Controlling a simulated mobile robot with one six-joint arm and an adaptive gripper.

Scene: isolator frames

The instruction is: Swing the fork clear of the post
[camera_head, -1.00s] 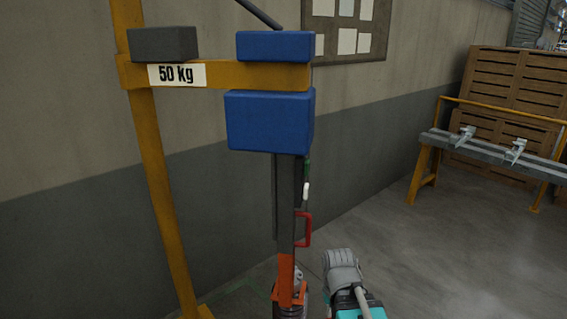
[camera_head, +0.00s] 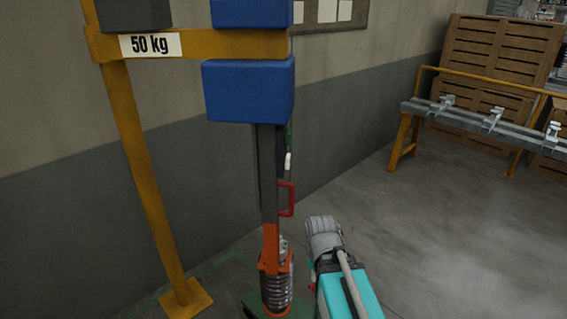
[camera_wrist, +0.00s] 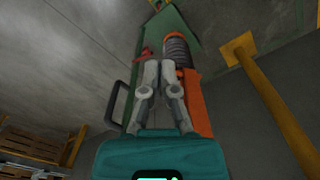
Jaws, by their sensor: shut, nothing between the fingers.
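The dark post (camera_head: 269,170) stands upright below a blue block. Its lower end meets an orange part (camera_head: 271,245), probably the fork, beside a ribbed coil (camera_head: 277,290). A red loop handle (camera_head: 286,199) juts from the post's right side. In the wrist view the orange part (camera_wrist: 195,105) is right of my gripper (camera_wrist: 158,66), with the coil (camera_wrist: 178,52) just beyond the fingertips. A small red piece (camera_wrist: 144,53) is at their left. My gripper is shut and empty. I cannot tell whether it touches anything, or how the fork meets the post.
A wall is close behind. A bench (camera_head: 470,118) and wooden crates (camera_head: 490,70) stand at the right. The floor (camera_head: 430,240) between is clear.

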